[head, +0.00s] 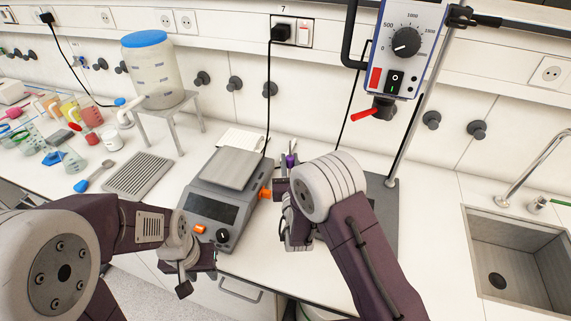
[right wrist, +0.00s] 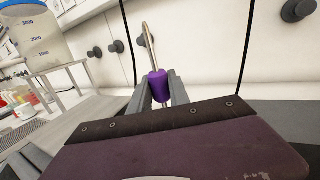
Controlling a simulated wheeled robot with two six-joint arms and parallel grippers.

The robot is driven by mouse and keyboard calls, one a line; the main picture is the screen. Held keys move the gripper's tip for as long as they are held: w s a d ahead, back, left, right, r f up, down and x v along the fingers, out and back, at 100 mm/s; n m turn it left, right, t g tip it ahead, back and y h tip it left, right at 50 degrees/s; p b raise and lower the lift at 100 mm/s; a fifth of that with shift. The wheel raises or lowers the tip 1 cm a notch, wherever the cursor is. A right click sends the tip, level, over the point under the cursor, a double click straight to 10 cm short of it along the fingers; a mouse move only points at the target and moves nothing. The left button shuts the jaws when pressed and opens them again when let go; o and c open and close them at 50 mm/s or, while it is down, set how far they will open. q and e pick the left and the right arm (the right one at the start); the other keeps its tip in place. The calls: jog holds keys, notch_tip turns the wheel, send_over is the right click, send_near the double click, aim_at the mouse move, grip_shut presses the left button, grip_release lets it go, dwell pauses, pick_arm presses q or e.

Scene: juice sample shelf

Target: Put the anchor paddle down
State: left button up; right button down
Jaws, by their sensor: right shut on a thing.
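The anchor paddle shows in the right wrist view as a purple grip piece (right wrist: 158,86) with a thin metal shaft rising from it. Its lower end is hidden behind my gripper. My right gripper (right wrist: 160,98) is shut on the purple part. In the head view a small purple spot of the paddle (head: 291,160) shows at the tip of my right gripper (head: 284,187), just right of the balance; my arm hides most of it. My left gripper (head: 190,272) hangs at the bench front edge, near the balance; its fingers are not clear.
A balance (head: 216,200) stands left of my right gripper. An overhead stirrer (head: 402,45) with a red part hangs on a stand at the right. A sink (head: 520,255) is further right. A carboy (head: 152,70) on a stool and a drain rack (head: 138,175) are left.

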jog(key=c, duration=1.3)
grip_release()
jog(key=shift+s+d, duration=0.15)
jog(key=shift+d, duration=0.2)
jog(key=shift+c, duration=0.2)
jog(key=shift+o, duration=0.5)
jog(key=shift+s+d+r, duration=0.2)
jog(key=shift+s+d, duration=0.1)
jog(key=shift+d, duration=0.45)
jog(key=shift+a+f, duration=0.15)
jog(key=shift+a, duration=0.45)
pick_arm(q)
jog(key=shift+s+d+r+p, duration=0.15)
jog(key=shift+d+r+p, duration=0.25)
jog(key=shift+r, duration=0.2)
jog(key=shift+s+d+r+p, duration=0.1)
jog(key=shift+d+r+p, duration=0.15)
jog(key=shift+r+p, duration=0.3)
pick_arm(e)
jog(key=s, duration=1.1)
jog(key=shift+s+d+f, duration=0.25)
jog(key=shift+s+f, duration=0.05)
jog(key=shift+s, duration=0.1)
